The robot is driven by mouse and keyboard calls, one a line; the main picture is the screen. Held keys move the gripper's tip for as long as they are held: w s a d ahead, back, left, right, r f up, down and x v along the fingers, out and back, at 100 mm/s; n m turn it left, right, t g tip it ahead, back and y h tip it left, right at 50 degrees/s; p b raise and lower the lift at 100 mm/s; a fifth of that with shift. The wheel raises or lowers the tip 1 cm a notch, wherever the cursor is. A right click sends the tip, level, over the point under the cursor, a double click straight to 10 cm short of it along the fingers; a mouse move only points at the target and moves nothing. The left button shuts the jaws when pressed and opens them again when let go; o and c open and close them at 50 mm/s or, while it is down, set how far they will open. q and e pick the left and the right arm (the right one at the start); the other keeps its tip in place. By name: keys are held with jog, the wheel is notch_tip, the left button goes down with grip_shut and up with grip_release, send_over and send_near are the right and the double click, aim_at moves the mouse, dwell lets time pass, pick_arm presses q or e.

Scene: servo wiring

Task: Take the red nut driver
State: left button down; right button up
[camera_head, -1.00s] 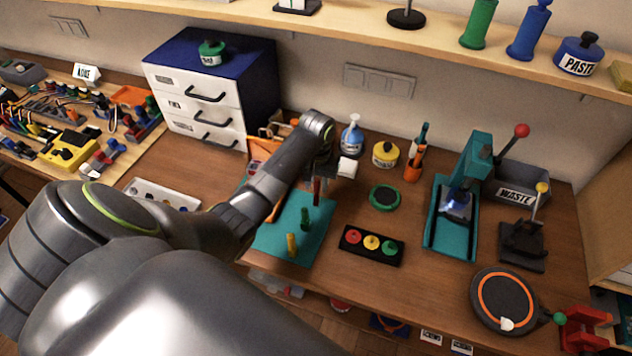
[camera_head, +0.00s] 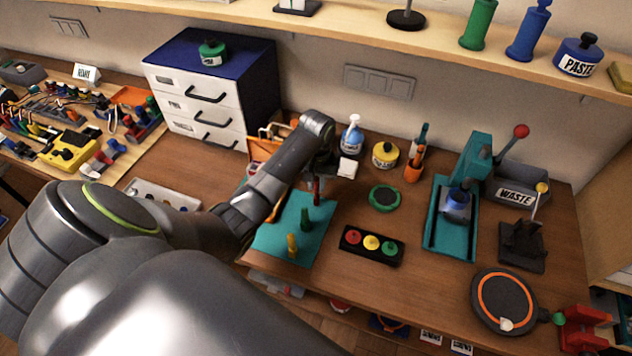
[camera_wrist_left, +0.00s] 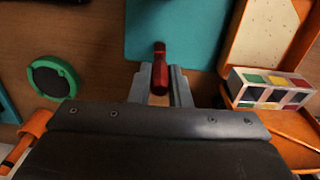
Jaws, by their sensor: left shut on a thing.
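The red nut driver (camera_head: 316,190) stands at the back of the teal mat (camera_head: 268,240). It also shows in the left wrist view (camera_wrist_left: 160,69), between the two grey fingers. My left gripper (camera_head: 314,181) reaches down from above and is shut on the red nut driver. The fingers hide part of its shaft. My right gripper is not in view.
A black block with red, yellow and green buttons (camera_head: 371,244) lies right of the mat. A green ring dish (camera_head: 384,198), a yellow pot (camera_head: 385,154) and a teal press (camera_head: 462,220) stand farther right. An orange case (camera_wrist_left: 262,45) lies beside the mat.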

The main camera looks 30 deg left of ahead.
pick_arm(q)
jog(key=shift+r+p, duration=1.2)
jog(key=shift+p, duration=0.1)
jog(key=shift+r+p, duration=0.75)
jog(key=shift+r, duration=2.5)
